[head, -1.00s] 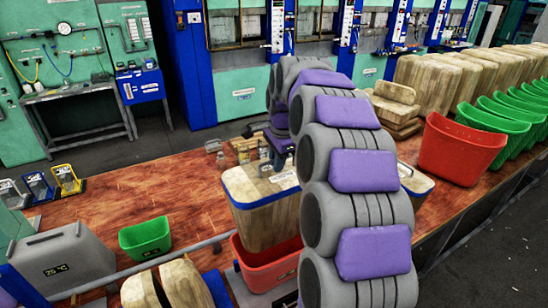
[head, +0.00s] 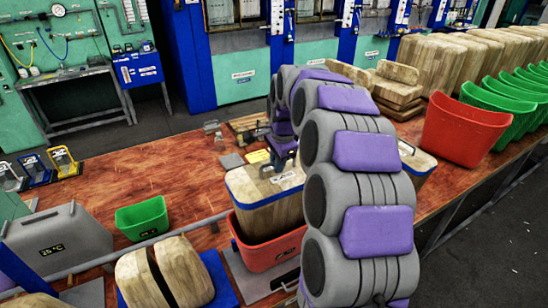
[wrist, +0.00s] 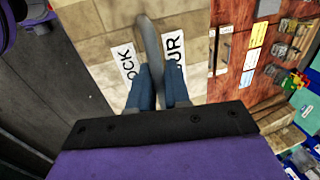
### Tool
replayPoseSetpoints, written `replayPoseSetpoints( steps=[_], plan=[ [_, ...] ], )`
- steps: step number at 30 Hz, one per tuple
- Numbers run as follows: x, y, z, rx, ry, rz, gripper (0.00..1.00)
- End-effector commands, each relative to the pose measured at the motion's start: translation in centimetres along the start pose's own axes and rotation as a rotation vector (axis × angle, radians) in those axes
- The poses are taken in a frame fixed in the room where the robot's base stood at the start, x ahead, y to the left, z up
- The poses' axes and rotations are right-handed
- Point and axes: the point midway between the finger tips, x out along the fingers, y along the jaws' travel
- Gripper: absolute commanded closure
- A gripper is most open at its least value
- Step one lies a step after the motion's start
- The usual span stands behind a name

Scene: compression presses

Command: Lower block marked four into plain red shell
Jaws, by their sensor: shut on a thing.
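My gripper (head: 283,160) is shut on a wooden block (head: 262,205) with a blue band round its top edge. The wrist view shows the fingers (wrist: 161,88) closed on a grey handle, between label parts reading "OCK" and "UR" on the block's top (wrist: 105,45). In the head view the block is roughly upright, its lower part inside a red shell (head: 262,257) and hidden by the shell's front wall. A dark marking shows on that wall. I cannot tell whether the block touches the shell's bottom. My arm hides the right side of both.
Another red shell (head: 465,128) and several green shells (head: 505,100) stand at the right. A split wooden block (head: 165,272), a grey box (head: 58,240) and a small green shell (head: 142,217) are at the left. The bench (head: 110,175) is clear at middle left.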

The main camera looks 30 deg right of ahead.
Motion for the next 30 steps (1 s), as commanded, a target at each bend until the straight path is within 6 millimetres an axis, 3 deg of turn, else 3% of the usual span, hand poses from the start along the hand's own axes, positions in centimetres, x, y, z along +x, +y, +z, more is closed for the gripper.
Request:
replayPoseSetpoints(
  steps=[12,30],
  plan=[
    [4.0,0.8,0.7,-0.002,0.004,-0.003,1.0],
    [9.7,1.9,0.2,0.0,0.003,-0.006,1.0]
  ],
)
